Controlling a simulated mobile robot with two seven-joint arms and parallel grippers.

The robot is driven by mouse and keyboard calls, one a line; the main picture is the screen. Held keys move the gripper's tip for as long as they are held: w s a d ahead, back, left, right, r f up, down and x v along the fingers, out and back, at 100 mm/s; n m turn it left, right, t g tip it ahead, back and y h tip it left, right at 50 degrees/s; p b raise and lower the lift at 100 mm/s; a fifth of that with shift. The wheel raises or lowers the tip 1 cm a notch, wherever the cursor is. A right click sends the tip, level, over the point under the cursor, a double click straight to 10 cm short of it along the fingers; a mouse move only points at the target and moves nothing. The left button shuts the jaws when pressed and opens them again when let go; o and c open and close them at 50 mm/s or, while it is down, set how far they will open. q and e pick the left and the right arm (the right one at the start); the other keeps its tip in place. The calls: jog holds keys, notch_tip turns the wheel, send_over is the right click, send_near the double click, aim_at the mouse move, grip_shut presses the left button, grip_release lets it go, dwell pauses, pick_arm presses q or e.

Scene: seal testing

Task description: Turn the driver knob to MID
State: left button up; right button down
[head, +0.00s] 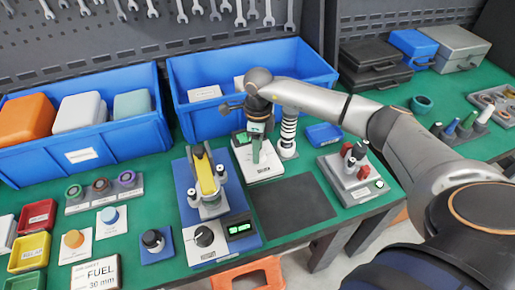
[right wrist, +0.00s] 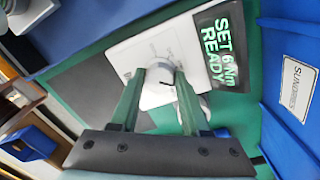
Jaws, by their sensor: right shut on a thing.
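The driver unit is a white-topped box (head: 264,172) on the green bench, with a small green display (head: 241,138). In the right wrist view its white panel (right wrist: 128,52) carries a pale round knob (right wrist: 159,73), and the display (right wrist: 221,47) reads SET 6 Nm READY. Small marks sit around the knob, too small to read, and I cannot tell its setting. My right gripper (head: 256,154) points down over the unit. Its green fingers (right wrist: 158,82) are shut on the knob's two sides. The knob is hidden by the gripper in the head view. My left gripper is not in view.
A blue bin (head: 320,65) stands close behind. A tall ribbed white-and-black post (head: 288,132) stands right beside the unit. A blue tester with a yellow part (head: 206,175) is on the left, a grey fixture (head: 353,175) on the right. A bare dark mat (head: 293,203) lies in front.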

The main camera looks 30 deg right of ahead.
jog(key=shift+c, duration=1.9)
grip_release()
notch_tip(320, 180, up, 12)
jog(key=shift+w+d+r+b, duration=0.15)
jog(key=shift+d+r+b, duration=0.1)
jog(key=shift+b, duration=0.2)
